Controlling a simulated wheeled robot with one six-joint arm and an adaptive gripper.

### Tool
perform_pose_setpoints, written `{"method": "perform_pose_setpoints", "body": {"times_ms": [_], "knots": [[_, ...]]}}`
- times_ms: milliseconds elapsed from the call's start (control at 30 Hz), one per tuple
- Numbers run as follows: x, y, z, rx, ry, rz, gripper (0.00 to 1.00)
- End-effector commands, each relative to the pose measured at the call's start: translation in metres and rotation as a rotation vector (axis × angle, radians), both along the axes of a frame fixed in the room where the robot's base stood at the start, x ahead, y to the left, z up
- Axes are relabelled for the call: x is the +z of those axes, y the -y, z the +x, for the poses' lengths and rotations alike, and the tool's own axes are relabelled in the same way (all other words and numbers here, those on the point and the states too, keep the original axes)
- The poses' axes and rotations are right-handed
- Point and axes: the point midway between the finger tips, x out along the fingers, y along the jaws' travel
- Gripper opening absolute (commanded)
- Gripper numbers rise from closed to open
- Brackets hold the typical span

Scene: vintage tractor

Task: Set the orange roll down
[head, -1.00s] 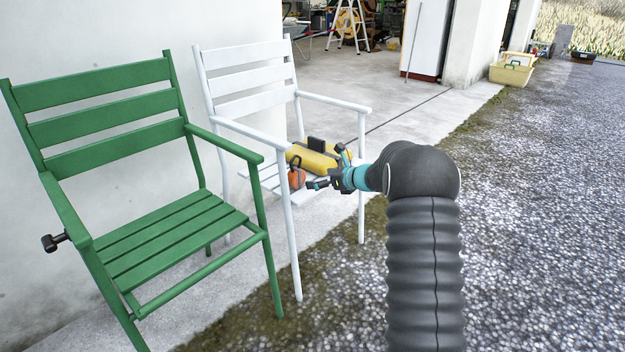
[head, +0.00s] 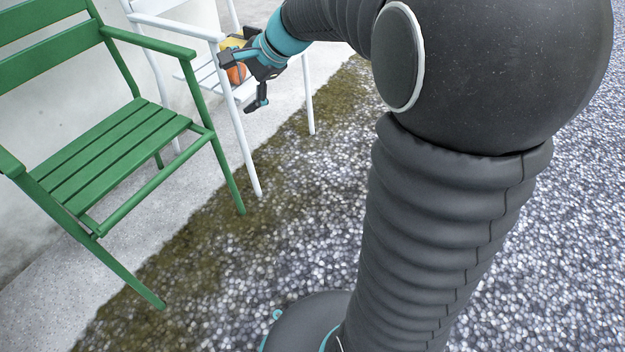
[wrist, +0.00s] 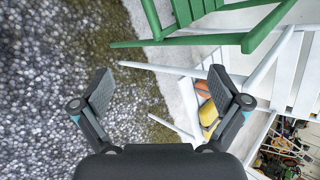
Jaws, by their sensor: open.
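The orange roll (head: 237,74) sits on the seat of the white chair (head: 232,135), mostly hidden behind my gripper in the head view. In the wrist view the orange roll (wrist: 202,86) shows beside the right-hand finger, partly covered by it. My gripper (head: 246,79) is open, in front of the chair's open side. In the wrist view the space between the fingers of my gripper (wrist: 160,82) is empty, with gravel and pale paving beyond.
A yellow object (wrist: 208,112) lies next to the roll on the white seat. A green chair (head: 120,150) stands left of the white one, its armrest close to my gripper. Gravel ground (head: 260,235) is clear in front of both chairs.

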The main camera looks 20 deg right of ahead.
Motion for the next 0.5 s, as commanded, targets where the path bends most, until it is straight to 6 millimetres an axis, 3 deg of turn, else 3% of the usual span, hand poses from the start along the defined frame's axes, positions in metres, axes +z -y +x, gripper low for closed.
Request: {"method": "perform_pose_setpoints", "body": {"times_ms": [33,233,500], "knots": [[0.006,-0.004,-0.023,0.058,0.028,-0.064,0.98],[0.008,-0.006,-0.105,0.303,0.12,-0.339,0.98],[-0.005,0.011,-0.207,0.627,0.224,-0.711,0.98]]}}
